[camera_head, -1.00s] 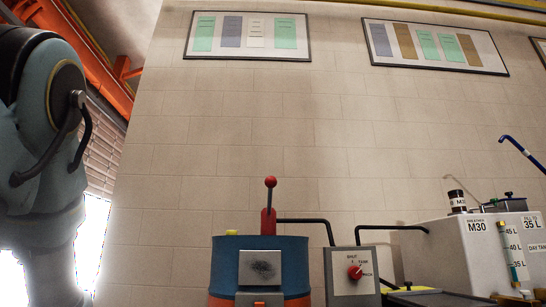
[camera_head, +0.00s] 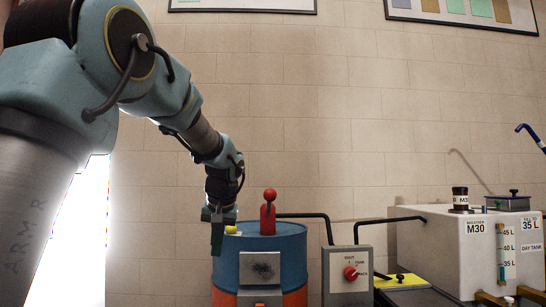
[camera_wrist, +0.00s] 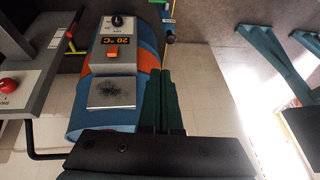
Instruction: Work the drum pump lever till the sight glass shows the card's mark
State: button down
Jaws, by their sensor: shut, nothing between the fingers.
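The blue and orange drum (camera_head: 287,250) stands at the middle bottom of the head view. On its top is the red pump body with its lever (camera_head: 269,197); the red knob shows close above the body, with no rod visible. My gripper (camera_head: 217,245) is shut and empty, pointing down beside the drum's left front side. In the wrist view my gripper (camera_wrist: 163,90) lies alongside the blue drum wall (camera_wrist: 105,125). The sight glass (camera_head: 502,252) is on the white day tank (camera_head: 450,245) at right; its level is too small to read. The card (camera_head: 530,222) reads 35 L.
A grey valve box (camera_head: 348,280) with a red knob stands right of the drum, with black pipes running to the drum and tank. A heater box (camera_wrist: 112,50) showing 20 °C is on the drum's front. A yellow cap (camera_head: 231,230) sits near my wrist.

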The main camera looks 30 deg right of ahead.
jog(key=s+d+r+p, duration=0.1)
jog(key=d+r+p, duration=0.3)
jog(key=r, duration=0.5)
jog(key=s+d+r+t+h+p, duration=0.1)
jog(key=d+r+p, duration=0.4)
jog(key=r, duration=0.5)
jog(key=s+d+r+t+p, duration=0.1)
jog(key=s+d+r+p, duration=0.1)
jog(key=d+r+p, duration=0.2)
notch_tip(320, 180, up, 6)
jog(key=d, duration=0.3)
jog(key=shift+s+m, duration=0.3)
jog(key=shift+s, duration=0.05)
jog(key=p, duration=0.4)
send_over(273, 191)
jog(key=f, duration=0.7)
jog(key=shift+d, duration=0.35)
jog(key=f, duration=0.2)
jog(key=f+p, duration=0.1)
jog(key=shift+a+f, duration=0.25)
jog(key=shift+a, duration=0.05)
jog(key=shift+f, duration=0.5)
jog(key=shift+f, duration=0.15)
